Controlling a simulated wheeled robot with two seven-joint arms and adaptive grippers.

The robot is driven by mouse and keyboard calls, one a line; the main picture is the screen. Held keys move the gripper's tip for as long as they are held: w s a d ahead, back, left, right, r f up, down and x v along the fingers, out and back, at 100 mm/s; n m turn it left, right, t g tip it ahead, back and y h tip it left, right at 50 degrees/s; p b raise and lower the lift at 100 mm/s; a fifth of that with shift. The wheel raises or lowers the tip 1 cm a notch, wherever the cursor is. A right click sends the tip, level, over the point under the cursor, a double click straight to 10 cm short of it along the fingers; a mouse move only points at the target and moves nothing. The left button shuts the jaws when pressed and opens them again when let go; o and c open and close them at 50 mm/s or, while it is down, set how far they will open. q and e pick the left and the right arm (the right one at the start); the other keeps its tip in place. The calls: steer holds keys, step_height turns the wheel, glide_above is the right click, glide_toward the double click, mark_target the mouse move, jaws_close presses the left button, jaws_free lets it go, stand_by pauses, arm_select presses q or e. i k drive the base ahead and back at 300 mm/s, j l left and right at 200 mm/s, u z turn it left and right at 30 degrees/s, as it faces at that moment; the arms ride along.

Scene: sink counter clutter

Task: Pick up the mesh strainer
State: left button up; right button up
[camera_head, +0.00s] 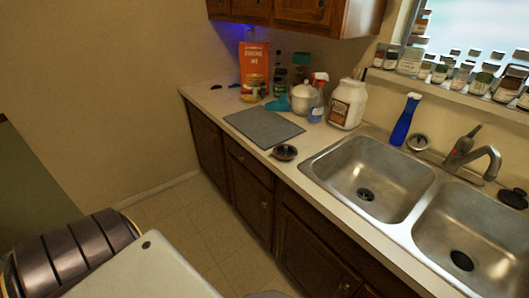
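I cannot tell for sure which thing is the mesh strainer. A small round metal-looking piece with a dark rim (418,142) sits on the counter behind the sink, right of the blue spray bottle; it could be a strainer. A small round dark dish-like piece (285,152) lies near the counter's front edge, left of the sink, and could also be one. A black round stopper-like piece (513,198) sits at the sink's right rim. Neither of my grippers shows in this view.
A double metal sink (372,165) fills the right of the counter. A grey mat (264,127) lies left of it. Jars line the windowsill. The floor (190,215) is clear.

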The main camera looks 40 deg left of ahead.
mark_target(283, 151)
steer(key=u, duration=1)
